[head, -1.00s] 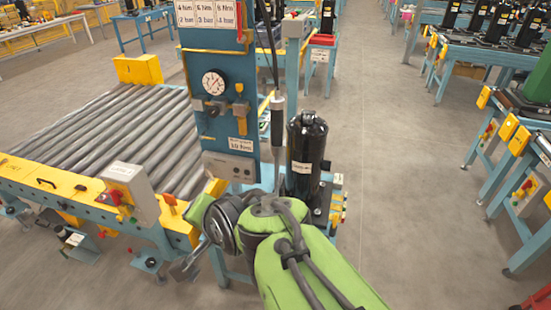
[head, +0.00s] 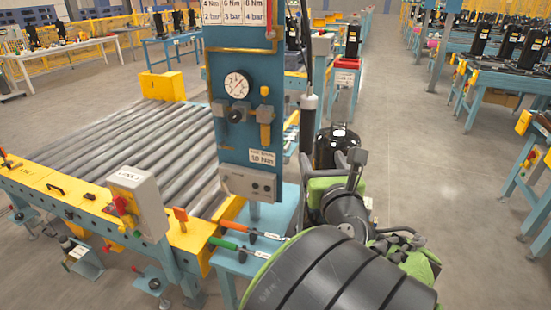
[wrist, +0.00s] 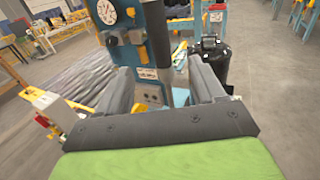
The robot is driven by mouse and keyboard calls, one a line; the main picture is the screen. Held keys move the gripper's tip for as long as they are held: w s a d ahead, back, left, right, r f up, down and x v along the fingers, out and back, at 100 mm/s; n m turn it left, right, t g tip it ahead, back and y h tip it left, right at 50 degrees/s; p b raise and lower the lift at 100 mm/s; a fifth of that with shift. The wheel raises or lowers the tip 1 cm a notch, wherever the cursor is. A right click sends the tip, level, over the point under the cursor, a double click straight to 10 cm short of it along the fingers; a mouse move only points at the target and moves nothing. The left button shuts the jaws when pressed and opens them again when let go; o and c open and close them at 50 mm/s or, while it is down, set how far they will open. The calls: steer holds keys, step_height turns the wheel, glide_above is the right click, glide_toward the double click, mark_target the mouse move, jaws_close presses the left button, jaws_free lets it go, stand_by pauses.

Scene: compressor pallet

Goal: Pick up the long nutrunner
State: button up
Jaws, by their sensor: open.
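The long nutrunner (head: 309,103) hangs upright on a dark cable beside the blue gauge panel, with a pale collar and a darker body below it. Its lower end is hidden behind my arm in the head view. In the wrist view a grey upright body, which looks like the nutrunner (wrist: 154,35), shows beyond the gap between my fingers. My gripper (wrist: 160,78) is open, its two grey fingers apart with nothing held between them. In the head view my arm largely hides the fingers.
The blue panel (head: 239,130) with a gauge stands left of the nutrunner. A black compressor (head: 328,150) stands close on the right, partly behind my arm. Orange-handled (head: 224,243) and green-handled (head: 236,228) tools lie on the stand. A roller conveyor (head: 135,135) is at left.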

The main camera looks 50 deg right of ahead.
steer(key=p, duration=0.8)
glide_toward(309, 131)
steer(key=x, duration=0.4)
steer(key=p+x, duration=0.3)
steer(key=x, duration=0.5)
steer(key=shift+w+f, duration=0.1)
steer(key=shift+a, duration=0.1)
steer(key=shift+c, duration=0.9)
jaws_close()
